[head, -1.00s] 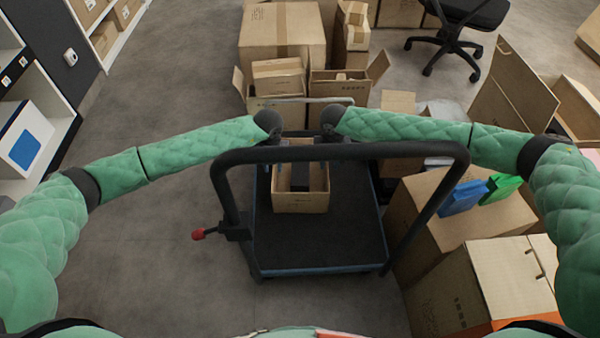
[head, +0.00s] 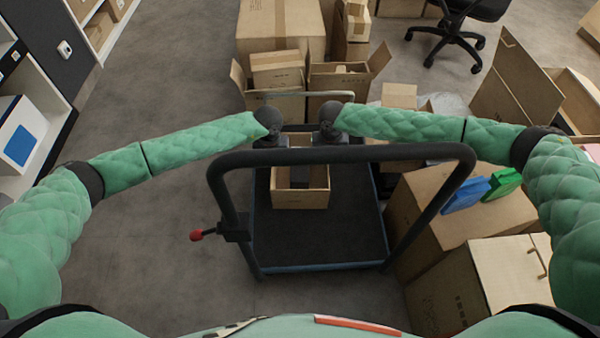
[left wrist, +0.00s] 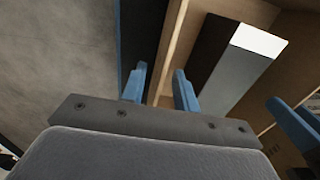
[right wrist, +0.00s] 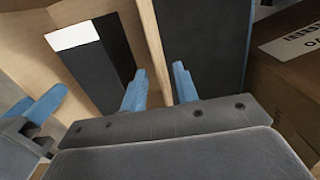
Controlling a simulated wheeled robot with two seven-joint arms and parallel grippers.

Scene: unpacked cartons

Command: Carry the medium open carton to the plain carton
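The medium open carton (head: 301,198) sits upright on the dark deck of a platform cart, with a dark, white-ended item (left wrist: 225,75) inside. My left gripper (left wrist: 160,85) is at its left wall, fingers apart on either side of the wall's top edge. My right gripper (right wrist: 159,85) straddles the right wall (right wrist: 153,45) in the same way. Narrow gaps seem to show between fingers and wall. In the head view the cart's handle partly hides the grippers and carton. Several cartons stand beyond; I cannot tell for certain which is the plain carton, perhaps the large closed one (head: 280,25).
The cart's black handle (head: 340,153) arches between me and the carton. Open cartons (head: 278,72) stand just beyond the cart. Cartons with blue and green items (head: 465,193) crowd its right side. An office chair (head: 450,35) stands at the back. Floor at left (head: 150,230) is clear.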

